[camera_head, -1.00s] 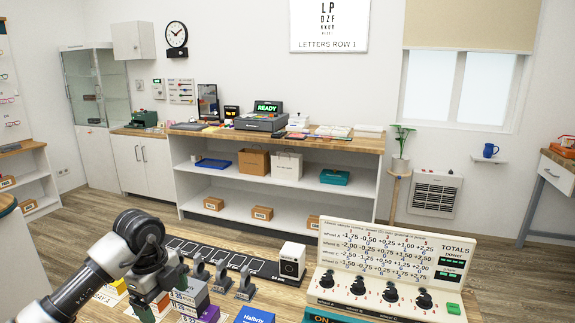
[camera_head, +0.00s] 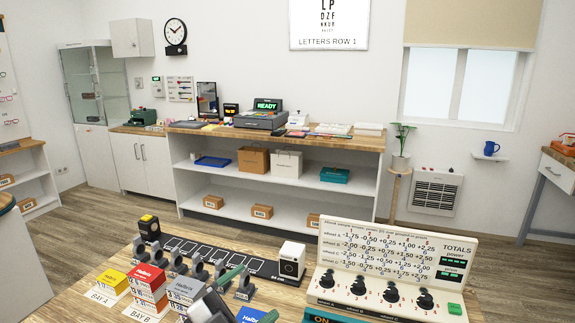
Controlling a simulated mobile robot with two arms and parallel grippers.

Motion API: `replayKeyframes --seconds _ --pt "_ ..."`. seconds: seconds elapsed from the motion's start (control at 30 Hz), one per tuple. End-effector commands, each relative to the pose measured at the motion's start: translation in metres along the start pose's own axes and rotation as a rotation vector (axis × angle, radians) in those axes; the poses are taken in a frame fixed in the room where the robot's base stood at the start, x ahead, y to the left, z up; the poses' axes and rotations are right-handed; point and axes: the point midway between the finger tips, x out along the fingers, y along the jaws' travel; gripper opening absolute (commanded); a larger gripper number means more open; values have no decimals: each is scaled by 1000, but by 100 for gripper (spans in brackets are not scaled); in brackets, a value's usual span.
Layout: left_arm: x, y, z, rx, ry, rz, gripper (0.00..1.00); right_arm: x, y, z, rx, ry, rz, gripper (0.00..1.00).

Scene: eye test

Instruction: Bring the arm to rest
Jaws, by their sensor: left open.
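My left gripper (camera_head: 254,292) shows at the bottom edge, low in the middle-left of the view. Its two green fingers are spread apart, with nothing visible between them. Its grey and dark body partly hides a grey Halbrix box (camera_head: 183,290) and a blue box (camera_head: 250,315) on the front table (camera_head: 75,303). The rest of my left arm is out of the frame. My right gripper is not in view.
Left of the gripper stand a yellow box (camera_head: 112,281) and stacked red-and-white boxes (camera_head: 148,287). Several grey upright holders (camera_head: 197,266) stand behind.

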Motion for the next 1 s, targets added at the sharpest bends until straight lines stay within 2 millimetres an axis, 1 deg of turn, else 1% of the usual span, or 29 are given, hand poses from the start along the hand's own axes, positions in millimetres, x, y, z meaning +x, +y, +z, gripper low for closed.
replayKeyframes --seconds 0.03,0.07,0.1,0.17,0.23,0.27,0.3,0.33,0.37,0.4,0.47,0.5,0.6,0.7,0.87,1.0 --pt "-12 -7 3 -50 -57 -134 89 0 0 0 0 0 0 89" --pt "-20 -13 7 -75 -100 -210 89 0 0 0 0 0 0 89" --pt "-32 -19 13 -110 -166 -304 89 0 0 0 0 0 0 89" --pt "-54 -23 25 -166 -288 -429 89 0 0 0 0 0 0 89" --pt "-84 -21 41 -238 -453 -546 89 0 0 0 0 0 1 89" --pt "-99 -18 48 -271 -532 -585 89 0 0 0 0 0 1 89" --pt "-119 -11 56 -317 -640 -627 89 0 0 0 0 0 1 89" --pt "-134 -4 62 -350 -725 -650 89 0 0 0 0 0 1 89" --pt "-150 5 67 -388 -813 -665 89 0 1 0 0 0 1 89" --pt "-171 18 72 -436 -929 -673 89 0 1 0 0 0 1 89" --pt "-200 40 75 -508 -1092 -663 89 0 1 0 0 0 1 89" --pt "-216 55 74 -551 -1186 -644 89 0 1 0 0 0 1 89" --pt "-250 88 67 -647 -1382 -573 89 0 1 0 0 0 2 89" --pt "-275 116 55 -726 -1531 -487 89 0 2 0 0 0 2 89" --pt "-305 153 30 -838 -1710 -332 89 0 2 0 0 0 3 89" --pt "-326 179 4 -928 -1829 -182 89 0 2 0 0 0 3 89"
